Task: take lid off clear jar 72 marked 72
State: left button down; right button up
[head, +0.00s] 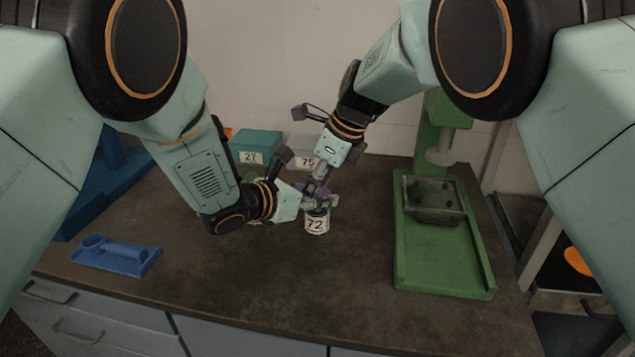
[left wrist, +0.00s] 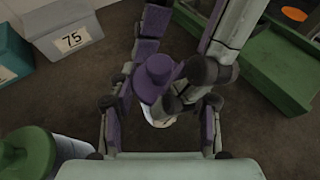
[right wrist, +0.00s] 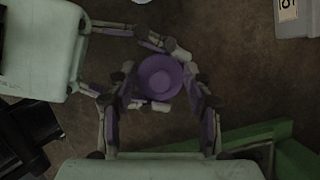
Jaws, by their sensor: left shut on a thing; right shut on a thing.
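The clear jar 72 (head: 317,224) stands upright on the dark bench in the head view, its white label reading 72. A round purple lid (right wrist: 160,76) fills the middle of the right wrist view and also shows in the left wrist view (left wrist: 157,72), above the pale jar. My left gripper (head: 309,203) is shut on the jar from the left. My right gripper (head: 321,188) comes down from above and is shut on the lid. The fingers hide the jar's rim, so I cannot tell whether the lid touches it.
A teal box marked 27 (head: 258,145) and a grey box marked 75 (head: 303,148) stand behind. A green-lidded container (left wrist: 25,155) is beside my left gripper. A green machine (head: 440,262) stands right, a blue holder (head: 115,255) lies front left. The front middle bench is clear.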

pick_arm(q)
jog(key=shift+f, duration=0.1)
pick_arm(e)
jog(key=shift+r, duration=0.15)
pick_arm(q)
jog(key=shift+s+f, duration=0.1)
jog(key=shift+f, duration=0.1)
pick_arm(e)
jog(key=shift+a+r, duration=0.1)
jog(key=shift+r, duration=0.95)
jog(key=shift+f, duration=0.15)
jog(key=shift+c, duration=0.3)
grip_shut()
pick_arm(q)
jog(key=shift+r, duration=0.1)
pick_arm(e)
jog(key=shift+w+f, duration=0.1)
pick_arm(q)
jog(key=shift+r, duration=0.15)
